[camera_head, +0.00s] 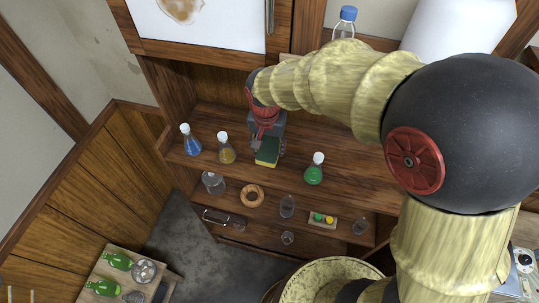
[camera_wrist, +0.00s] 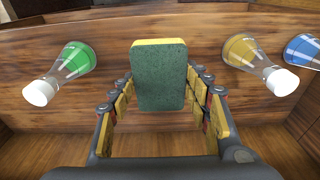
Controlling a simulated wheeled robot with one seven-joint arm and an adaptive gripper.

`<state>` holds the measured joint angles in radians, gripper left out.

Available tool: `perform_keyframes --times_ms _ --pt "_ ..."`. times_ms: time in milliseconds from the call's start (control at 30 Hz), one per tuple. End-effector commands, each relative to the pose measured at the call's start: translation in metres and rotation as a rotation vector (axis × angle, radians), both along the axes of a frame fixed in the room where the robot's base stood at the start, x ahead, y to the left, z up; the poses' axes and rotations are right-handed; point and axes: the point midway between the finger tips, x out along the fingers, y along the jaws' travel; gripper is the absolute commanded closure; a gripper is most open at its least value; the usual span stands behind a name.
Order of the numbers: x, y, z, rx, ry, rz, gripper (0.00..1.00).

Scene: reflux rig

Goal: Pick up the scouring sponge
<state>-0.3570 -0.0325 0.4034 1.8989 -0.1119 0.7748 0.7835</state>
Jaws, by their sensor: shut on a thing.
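The scouring sponge (camera_head: 267,153) has a green scouring face and a yellow body. In the wrist view the sponge (camera_wrist: 159,78) stands between the fingers, its green face toward the camera. My gripper (camera_head: 266,140) is at the upper wooden shelf, its fingers on both sides of the sponge. In the wrist view my gripper (camera_wrist: 160,95) is shut on the sponge. I cannot tell whether the sponge still touches the shelf.
A flask with yellow-brown liquid (camera_head: 227,152) and a blue flask (camera_head: 190,143) stand left of the sponge. A green flask (camera_head: 315,171) stands to its right. A cork ring (camera_head: 252,195) and glassware sit on the shelf below.

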Motion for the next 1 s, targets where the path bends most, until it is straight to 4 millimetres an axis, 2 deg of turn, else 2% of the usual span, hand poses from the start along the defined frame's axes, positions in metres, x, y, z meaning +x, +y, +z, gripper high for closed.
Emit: perform_keyframes --times_ms 33,167,400,600,800,1000 --pt "-0.014 0.004 -0.005 -0.002 0.007 0.004 0.60" --pt "-0.041 0.014 -0.005 -0.002 0.005 0.008 0.60" --pt "-0.107 0.038 -0.006 -0.003 0.005 0.010 0.60" --pt "-0.150 0.054 -0.005 -0.002 0.006 0.008 0.60" --pt "-0.174 0.062 -0.005 -0.002 0.007 0.004 0.60" --pt "-0.181 0.064 -0.005 -0.003 0.007 0.002 0.60"
